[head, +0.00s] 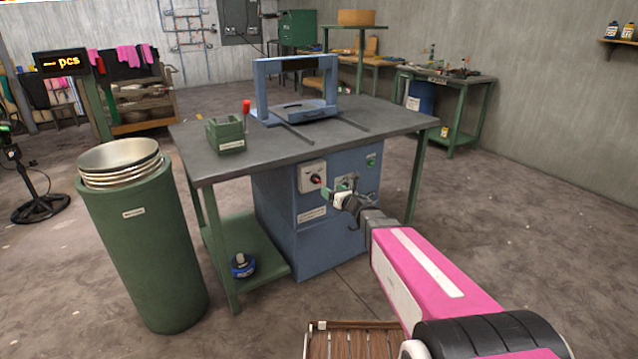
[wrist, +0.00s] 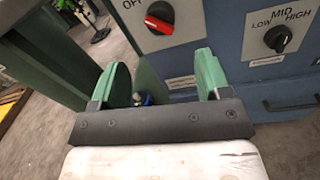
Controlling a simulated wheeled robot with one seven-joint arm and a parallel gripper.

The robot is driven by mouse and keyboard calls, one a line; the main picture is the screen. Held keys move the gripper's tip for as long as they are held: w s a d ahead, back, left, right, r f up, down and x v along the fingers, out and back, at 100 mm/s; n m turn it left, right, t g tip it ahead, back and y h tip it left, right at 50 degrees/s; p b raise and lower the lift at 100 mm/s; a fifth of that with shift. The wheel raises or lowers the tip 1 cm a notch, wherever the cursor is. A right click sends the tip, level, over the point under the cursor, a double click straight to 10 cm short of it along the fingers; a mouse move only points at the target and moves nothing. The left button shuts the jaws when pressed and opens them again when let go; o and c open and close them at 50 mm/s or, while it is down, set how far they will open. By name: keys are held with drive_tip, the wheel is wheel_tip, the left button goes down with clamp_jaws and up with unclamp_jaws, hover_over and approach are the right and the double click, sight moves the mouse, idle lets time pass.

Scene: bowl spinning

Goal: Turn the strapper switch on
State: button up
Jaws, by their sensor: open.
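The strapper is a blue machine with a blue arch (head: 262,90) on the table and a blue cabinet (head: 285,225) below. Its switch, a round dark knob with a red handle (head: 316,179), sits on a pale grey panel on the cabinet front. In the wrist view, the red-handled knob (wrist: 159,22) is at the top, with "OFF" printed to its left; the panel's top is cut off. My gripper (head: 346,190) is in front of the cabinet, right of the knob in the head view. In the wrist view, its green fingers (wrist: 163,75) are apart and empty, below the knob.
A black selector (wrist: 277,39) marked LOW, MID and HIGH is right of the switch. The grey tabletop (head: 210,165) overhangs the cabinet. A green bin (head: 135,240) with stacked bowls (head: 118,155) stands left. A blue roll (head: 242,266) lies on the lower shelf (head: 265,255).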

sight(319, 181)
drive_tip(key=x, duration=1)
drive_tip(key=c, duration=0.9)
